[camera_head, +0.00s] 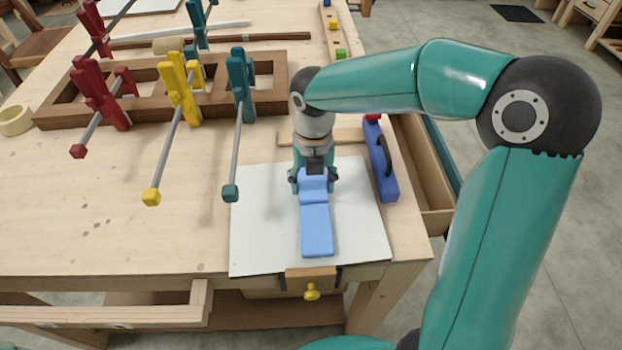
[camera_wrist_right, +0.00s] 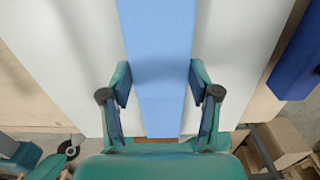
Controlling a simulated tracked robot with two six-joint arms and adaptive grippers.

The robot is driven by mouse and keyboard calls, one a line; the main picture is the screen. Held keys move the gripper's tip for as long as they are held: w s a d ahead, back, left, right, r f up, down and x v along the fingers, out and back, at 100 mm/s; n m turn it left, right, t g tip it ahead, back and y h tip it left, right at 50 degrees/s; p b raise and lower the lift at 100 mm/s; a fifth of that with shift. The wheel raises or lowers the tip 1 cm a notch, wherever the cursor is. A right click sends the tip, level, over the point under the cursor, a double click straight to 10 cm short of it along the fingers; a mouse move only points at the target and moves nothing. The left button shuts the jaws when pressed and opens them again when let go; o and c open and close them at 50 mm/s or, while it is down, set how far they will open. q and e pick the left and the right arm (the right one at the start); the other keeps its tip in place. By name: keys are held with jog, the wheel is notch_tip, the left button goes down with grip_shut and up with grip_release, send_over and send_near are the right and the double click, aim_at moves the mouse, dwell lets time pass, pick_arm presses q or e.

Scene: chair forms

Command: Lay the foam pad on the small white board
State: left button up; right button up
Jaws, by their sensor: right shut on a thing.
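The foam pad (camera_head: 316,230) is a long light blue strip over the small white board (camera_head: 255,225) near the table's front edge. My right gripper (camera_head: 314,180) points down over the board, shut on the pad's far part. In the right wrist view, its two fingers (camera_wrist_right: 160,88) sit on either side of the pad (camera_wrist_right: 158,40), with the white board (camera_wrist_right: 232,50) behind. The pad shows a bend or step near the fingers in the head view. I cannot tell whether its whole underside touches the board. My left gripper is not in view.
A dark blue tool (camera_head: 380,160) lies just right of the board. Red (camera_head: 100,95), yellow (camera_head: 178,95) and teal (camera_head: 241,85) clamps sit on a brown wooden frame (camera_head: 55,115) at the back left. A tape roll (camera_head: 15,121) is at the far left. The table's left front is clear.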

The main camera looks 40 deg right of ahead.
aim_at(313, 186)
jog(key=shift+f, duration=0.3)
dwell(0.5)
jog(key=o, duration=0.8)
notch_tip(313, 186, up, 12)
jog(key=shift+f, duration=0.1)
